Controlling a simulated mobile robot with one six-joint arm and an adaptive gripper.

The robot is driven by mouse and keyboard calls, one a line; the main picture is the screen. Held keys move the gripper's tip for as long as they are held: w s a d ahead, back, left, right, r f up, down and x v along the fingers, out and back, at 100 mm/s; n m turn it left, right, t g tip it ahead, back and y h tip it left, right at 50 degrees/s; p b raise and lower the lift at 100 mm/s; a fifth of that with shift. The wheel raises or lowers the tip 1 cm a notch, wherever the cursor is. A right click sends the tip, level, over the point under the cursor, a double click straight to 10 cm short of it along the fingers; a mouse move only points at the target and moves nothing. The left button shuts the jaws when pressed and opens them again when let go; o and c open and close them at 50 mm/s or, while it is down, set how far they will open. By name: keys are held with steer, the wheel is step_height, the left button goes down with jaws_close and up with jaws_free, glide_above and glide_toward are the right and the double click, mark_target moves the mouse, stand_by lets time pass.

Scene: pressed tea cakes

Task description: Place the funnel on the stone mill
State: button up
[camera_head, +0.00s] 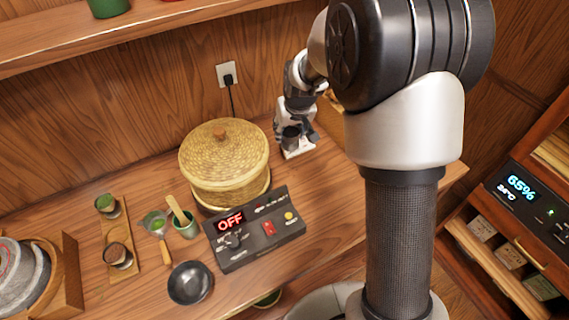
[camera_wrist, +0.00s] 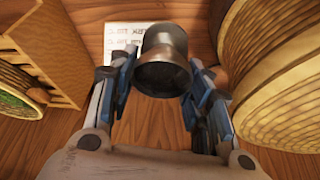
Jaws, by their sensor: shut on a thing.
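My gripper (camera_head: 292,122) is low over the back of the counter, right of a round woven steamer. It is shut on a dark grey metal funnel (camera_head: 291,138), with a finger on each side. In the wrist view the funnel (camera_wrist: 163,62) sits between the fingertips (camera_wrist: 160,76), its dark round opening facing the camera. A white card with writing (camera_wrist: 122,40) lies beneath or just behind it; I cannot tell whether the funnel touches it. The grey stone mill (camera_head: 38,275) is at the far left front, partly cut off by the picture edge and far from my gripper.
The lidded steamer (camera_head: 225,160) stands close left of my gripper. A control box reading OFF (camera_head: 255,228), a black bowl (camera_head: 190,283), a green cup with a scoop (camera_head: 185,224), a strainer (camera_head: 155,222) and a wooden tray (camera_head: 122,243) lie between steamer and mill. A shelf (camera_head: 150,20) hangs above.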

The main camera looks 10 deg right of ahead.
step_height(320, 180, down, 13)
steer(key=b, duration=0.3)
steer(key=shift+f+b, duration=0.15)
steer(key=shift+b, duration=0.15)
steer(key=shift+f, duration=0.15)
steer(key=o, duration=1.1)
steer(key=shift+c, duration=0.2)
